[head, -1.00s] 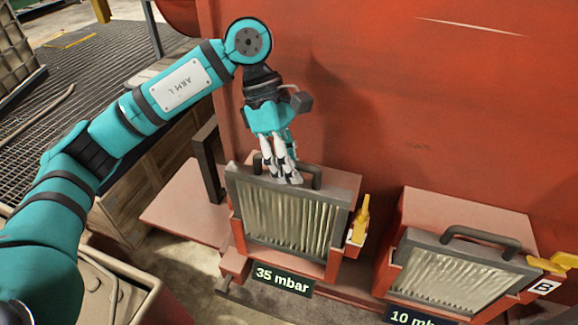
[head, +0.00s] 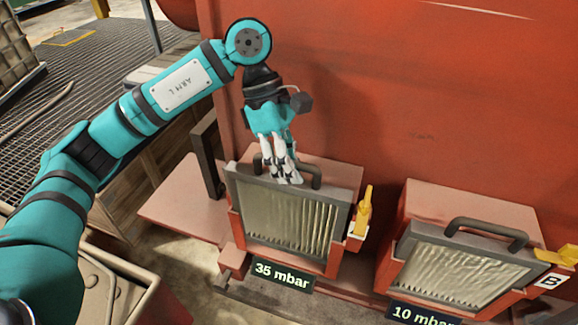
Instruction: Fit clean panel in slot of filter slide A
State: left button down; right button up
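A filter panel (head: 284,216) with pale pleats, a grey frame and a dark handle (head: 313,176) on top stands in the left red slide (head: 236,224), above a "35 mbar" sign. Its frame top shows above the slide's sides; whether it is fully down I cannot tell. No letter shows on this slide. My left gripper (head: 288,180) reaches down onto the middle of the handle, with its pale fingers close together around it; they look shut on it. Its far fingers are partly hidden. My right gripper is not in view.
A yellow lever (head: 364,210) stands upright at the left slide's right side. To the right, slide B (head: 438,208) holds another pleated panel (head: 455,277), with a "10 mbar" sign (head: 420,315) below. A tall red housing (head: 420,100) rises close behind.

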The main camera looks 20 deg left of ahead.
pick_arm(q)
jog(key=shift+f+b, duration=1.4)
jog(key=shift+f, duration=0.2)
jog(key=c, duration=2)
grip_release()
jog(key=shift+c, duration=0.2)
jog(key=o, duration=0.6)
jog(key=shift+o, duration=0.2)
jog(key=v, duration=1.2)
